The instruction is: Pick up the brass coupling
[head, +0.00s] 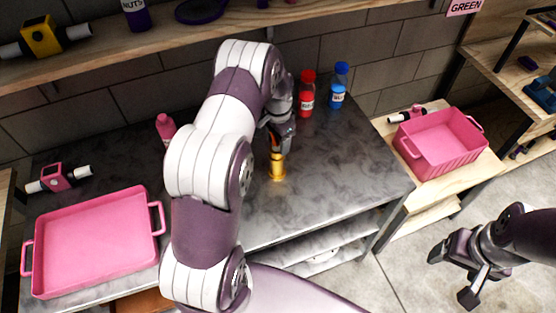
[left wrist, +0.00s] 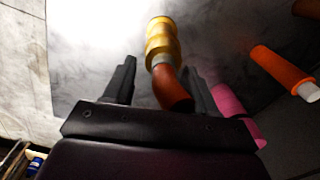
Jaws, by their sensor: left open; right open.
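The brass coupling (head: 277,166) stands upright on the grey metal worktop, right of centre in the head view. In the left wrist view the gold coupling (left wrist: 162,42) shows just beyond and between the fingertips, with a grey band and an orange-brown part running toward the palm. My left gripper (left wrist: 160,78) is open around that near part, with a visible gap at the left finger; contact at the right finger is unclear. In the head view my left arm partly hides this gripper. My right gripper (head: 452,277) is open and empty over the floor at the lower right.
A red bottle (head: 307,94) and a blue bottle (head: 338,87) stand behind the coupling. A pink bottle (head: 166,128) is partly hidden by my left arm. A pink tray (head: 95,245) lies left, and a pink bin (head: 440,142) stands right. The worktop right of the coupling is clear.

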